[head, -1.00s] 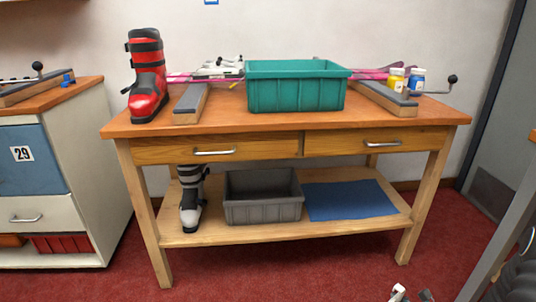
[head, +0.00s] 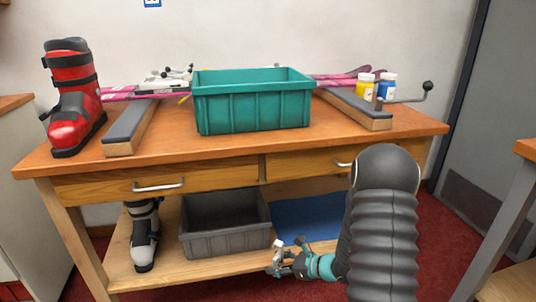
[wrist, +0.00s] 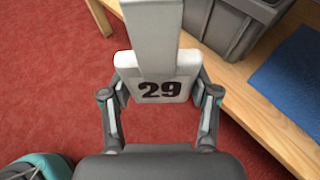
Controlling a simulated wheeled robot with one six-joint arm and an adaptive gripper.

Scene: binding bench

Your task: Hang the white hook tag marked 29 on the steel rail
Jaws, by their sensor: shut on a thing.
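The white hook tag marked 29 (wrist: 161,88) is between the fingers of my gripper (wrist: 162,100) in the wrist view, its number facing the camera and its flat shank rising out of the top of the picture. In the head view my gripper (head: 287,264) is low in front of the bench's lower shelf, and a small white part of the tag (head: 278,244) shows at its fingers. My gripper is shut on the tag. I cannot make out the steel rail in either view.
The wooden bench (head: 225,157) carries a teal bin (head: 253,102), a red ski boot (head: 73,105) and paint bottles (head: 366,85). A grey bin (head: 225,243) and blue mat (head: 305,215) lie on its lower shelf. Red carpet is clear left of my gripper in the wrist view (wrist: 50,90).

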